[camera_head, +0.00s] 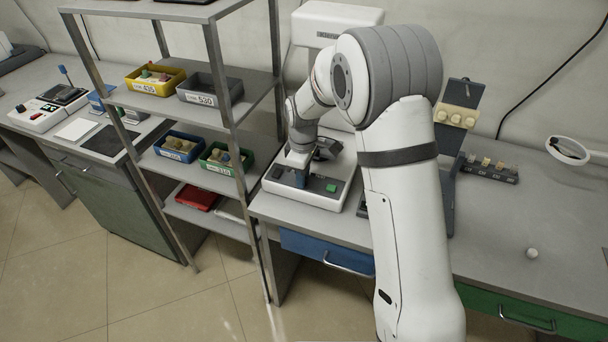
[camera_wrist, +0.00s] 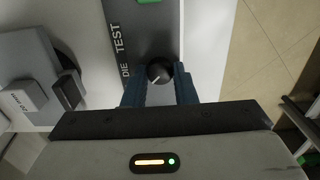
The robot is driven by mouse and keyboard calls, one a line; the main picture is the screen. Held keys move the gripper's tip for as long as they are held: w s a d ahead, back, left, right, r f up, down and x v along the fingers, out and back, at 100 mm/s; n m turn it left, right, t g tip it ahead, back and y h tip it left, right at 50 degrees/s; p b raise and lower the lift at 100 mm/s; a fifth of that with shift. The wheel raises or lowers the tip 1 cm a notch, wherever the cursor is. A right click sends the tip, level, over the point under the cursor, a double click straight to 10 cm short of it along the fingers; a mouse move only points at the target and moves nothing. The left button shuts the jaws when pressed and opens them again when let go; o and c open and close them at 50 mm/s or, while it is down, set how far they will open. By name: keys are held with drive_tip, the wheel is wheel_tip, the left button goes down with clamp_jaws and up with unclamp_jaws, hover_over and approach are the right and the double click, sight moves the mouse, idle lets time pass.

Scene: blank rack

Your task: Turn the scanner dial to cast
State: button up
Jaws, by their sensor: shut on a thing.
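The scanner dial (camera_wrist: 159,71) is a small round black knob with a white pointer mark. It sits on a dark panel (camera_wrist: 148,35) with the letters "DIE" and "TEST" beside it; I see no "cast" label. My gripper (camera_wrist: 160,86) has its two dark blue fingers on either side of the dial and is shut on it. In the head view, my gripper (camera_head: 300,178) is over the front panel of the white scanner (camera_head: 335,201), left of a green button (camera_head: 331,188). The dial is hidden there by my gripper.
A metal rack (camera_head: 213,65) with several labelled bins stands close on the left. A stand with pale blocks (camera_head: 456,116) and a dark strip with small blocks (camera_head: 490,168) are to the right.

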drive_tip(key=o, duration=1)
drive_tip(key=shift+r, duration=3.9)
